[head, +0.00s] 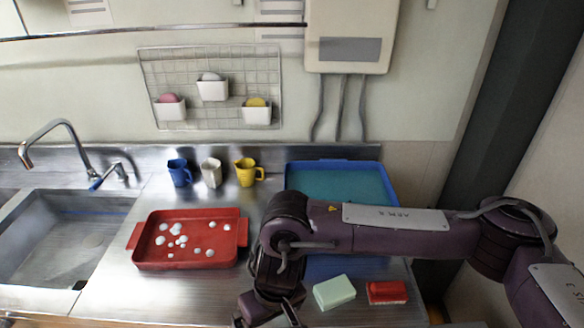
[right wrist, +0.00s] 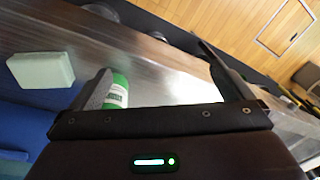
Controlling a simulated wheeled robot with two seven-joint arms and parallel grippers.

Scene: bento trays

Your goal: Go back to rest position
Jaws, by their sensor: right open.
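My right arm reaches in from the right in the head view, and its gripper (head: 270,314) points down near the counter's front edge, left of a pale green block (head: 334,292). The right wrist view shows the right gripper (right wrist: 155,60) with its fingers wide apart. A green and white object (right wrist: 117,92) shows just inside one finger; I cannot tell if it touches. The pale green block (right wrist: 40,70) lies outside that finger. My left gripper is not in view.
A red tray (head: 133,238) with white foam spots is left of my arm. A blue tray (head: 290,172) lies behind and under the arm. A red block (head: 387,292) is at right. Blue (head: 179,173), white (head: 211,173) and yellow (head: 246,172) cups stand behind; a sink (head: 70,240) is left.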

